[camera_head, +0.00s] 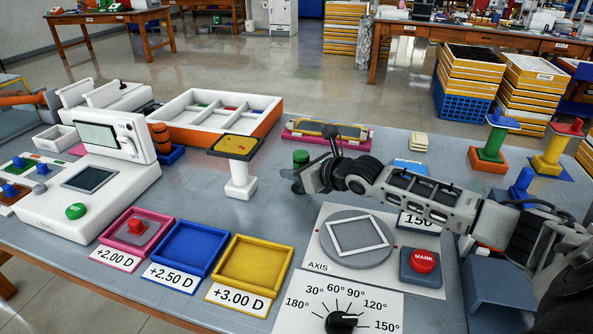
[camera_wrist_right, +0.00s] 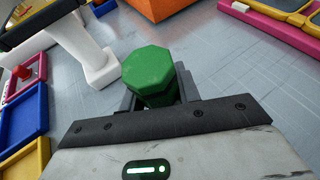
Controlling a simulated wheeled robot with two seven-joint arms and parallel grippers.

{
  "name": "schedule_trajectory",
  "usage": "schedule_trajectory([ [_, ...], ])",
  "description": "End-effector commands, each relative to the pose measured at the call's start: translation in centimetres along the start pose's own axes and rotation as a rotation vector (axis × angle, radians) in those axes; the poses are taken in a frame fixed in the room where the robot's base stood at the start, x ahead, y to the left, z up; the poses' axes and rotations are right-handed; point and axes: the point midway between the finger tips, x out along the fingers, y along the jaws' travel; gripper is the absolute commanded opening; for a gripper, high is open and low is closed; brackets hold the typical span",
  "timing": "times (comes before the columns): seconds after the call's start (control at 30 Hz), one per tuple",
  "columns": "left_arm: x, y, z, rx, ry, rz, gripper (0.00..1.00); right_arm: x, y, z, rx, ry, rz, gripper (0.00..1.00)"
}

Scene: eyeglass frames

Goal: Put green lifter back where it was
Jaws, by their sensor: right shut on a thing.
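The green lifter is a short green piece with an octagonal top. It fills the middle of the right wrist view (camera_wrist_right: 150,75) and shows small in the head view (camera_head: 301,157). My right gripper (camera_head: 298,180) is shut on it, with one finger on each side in the right wrist view (camera_wrist_right: 157,98). The lifter's lower part is hidden by the gripper. It is over the grey table, right of the white stand with a yellow top (camera_head: 238,165); I cannot tell whether it touches the table. I cannot make out my left gripper.
A white tray with compartments (camera_head: 262,128) and a pink tray (camera_head: 300,136) lie behind. Pink, blue (camera_head: 187,246) and yellow bins stand in front. The axis dial board (camera_head: 335,213) lies under my right forearm. Green (camera_head: 490,144) and yellow posts stand at right. Some table around the lifter is bare.

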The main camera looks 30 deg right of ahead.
Motion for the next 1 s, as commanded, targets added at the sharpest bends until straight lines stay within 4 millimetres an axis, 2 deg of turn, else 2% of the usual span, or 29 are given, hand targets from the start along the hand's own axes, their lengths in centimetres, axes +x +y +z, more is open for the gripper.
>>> schedule_trajectory([
  [0.23, 0.0, 0.0, 0.1, 0.001, 0.001, 0.001, 0.0, 0.1, 0.0, -0.1, -0.001, 0.0, 0.0, 0.08],
  [0.27, 0.0, 0.0, 0.0, 0.001, 0.001, 0.001, 0.0, 0.0, 0.0, -0.1, 0.0, 0.001, 0.0, 0.41],
  [0.3, -0.1, 0.0, 0.0, 0.002, 0.0, 0.001, 0.0, 0.0, 0.0, -0.1, 0.0, 0.001, 0.0, 0.52],
  [0.33, -0.1, 0.0, 0.1, 0.002, 0.0, 0.001, 0.0, 0.0, 0.0, -0.1, 0.0, 0.001, 0.0, 0.54],
  [0.67, -0.1, 0.1, 0.2, 0.001, -0.006, 0.001, 0.0, -0.2, 0.0, 0.1, 0.0, 0.001, 0.0, 0.54],
  [0.77, -0.1, 0.1, 0.2, 0.001, -0.009, 0.001, 0.0, -1.3, -0.1, 0.0, -0.001, 0.003, -0.002, 0.54],
  [1.0, -0.2, 0.1, 0.3, -0.002, -0.021, 0.001, 0.0, -5.8, 0.0, -0.1, -0.005, 0.008, 0.0, 0.54],
])
